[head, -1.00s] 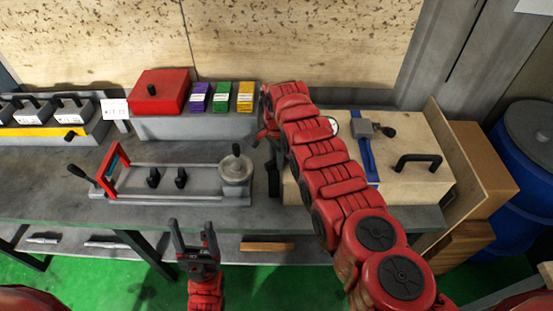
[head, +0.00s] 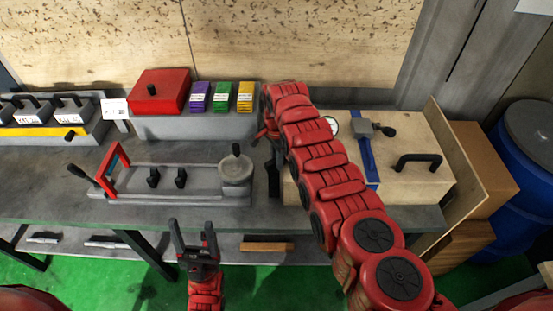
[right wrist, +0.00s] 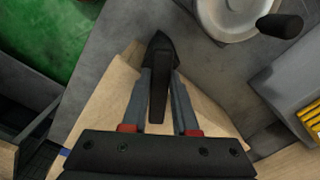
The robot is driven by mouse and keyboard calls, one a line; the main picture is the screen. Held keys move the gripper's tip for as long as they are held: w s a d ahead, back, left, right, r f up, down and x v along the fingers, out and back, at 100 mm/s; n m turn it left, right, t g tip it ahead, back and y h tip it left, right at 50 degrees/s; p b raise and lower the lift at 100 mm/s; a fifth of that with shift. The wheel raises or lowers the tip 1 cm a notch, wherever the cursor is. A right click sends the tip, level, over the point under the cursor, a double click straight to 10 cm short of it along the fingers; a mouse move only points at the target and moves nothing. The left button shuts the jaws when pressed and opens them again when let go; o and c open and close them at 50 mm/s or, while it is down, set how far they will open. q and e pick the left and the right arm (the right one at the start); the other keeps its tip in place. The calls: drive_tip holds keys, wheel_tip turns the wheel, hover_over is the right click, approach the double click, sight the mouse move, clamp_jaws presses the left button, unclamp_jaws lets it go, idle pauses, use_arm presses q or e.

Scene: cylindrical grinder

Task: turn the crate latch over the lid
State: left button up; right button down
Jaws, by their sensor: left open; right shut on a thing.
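The wooden crate (head: 405,187) stands at the right end of the bench, with a blue strap (head: 367,157) across it. My right gripper (right wrist: 158,95) is shut on a black bar-like piece (right wrist: 158,85) by the crate's left end, which seems to be the latch. One finger lies on each side of it in the right wrist view. In the head view my right arm hides much of the crate's left part, and I cannot tell how far the latch is turned. My left gripper (head: 194,238) is open and empty in front of the bench.
A grey block with a black knob (head: 388,132) and a black handle (head: 418,160) sit on the crate's lid. A grey fixture with a round wheel (head: 236,171) stands left of the crate. A red box (head: 158,92) and coloured packs (head: 222,95) stand behind.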

drive_tip(key=shift+f+m, duration=0.15)
drive_tip(key=shift+m, duration=0.25)
drive_tip(key=shift+f+m+b, duration=0.1)
drive_tip(key=shift+m+b, duration=0.2)
drive_tip(key=shift+b, duration=0.45)
drive_tip(key=shift+m, duration=0.3)
drive_tip(key=shift+d+r, duration=0.1)
drive_tip(key=shift+r, duration=0.2)
drive_tip(key=c, duration=0.7)
unclamp_jaws()
